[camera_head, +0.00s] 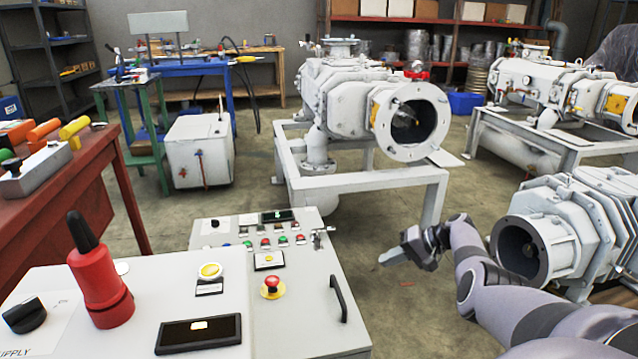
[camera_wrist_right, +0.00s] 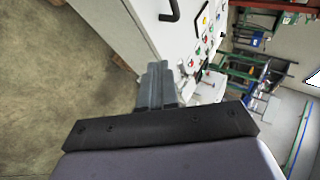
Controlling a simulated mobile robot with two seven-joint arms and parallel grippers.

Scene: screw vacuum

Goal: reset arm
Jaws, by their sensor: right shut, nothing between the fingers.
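My right gripper (camera_head: 393,256) is shut and empty, in the air to the right of the control cabinet (camera_head: 308,318). Its fingers point left towards the cabinet in the head view. In the right wrist view the shut gripper (camera_wrist_right: 156,85) shows in the middle, with the cabinet (camera_wrist_right: 135,22) beyond it. My right arm comes in from the lower right. My left gripper is not in view.
The cabinet carries buttons, a red stop knob (camera_head: 271,284), a black handle (camera_head: 338,298) and a red plug (camera_head: 99,280). A vacuum pump (camera_head: 345,95) stands behind on a frame. Another pump (camera_head: 570,225) is close to my right arm. Bare floor (camera_head: 385,300) lies under the gripper.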

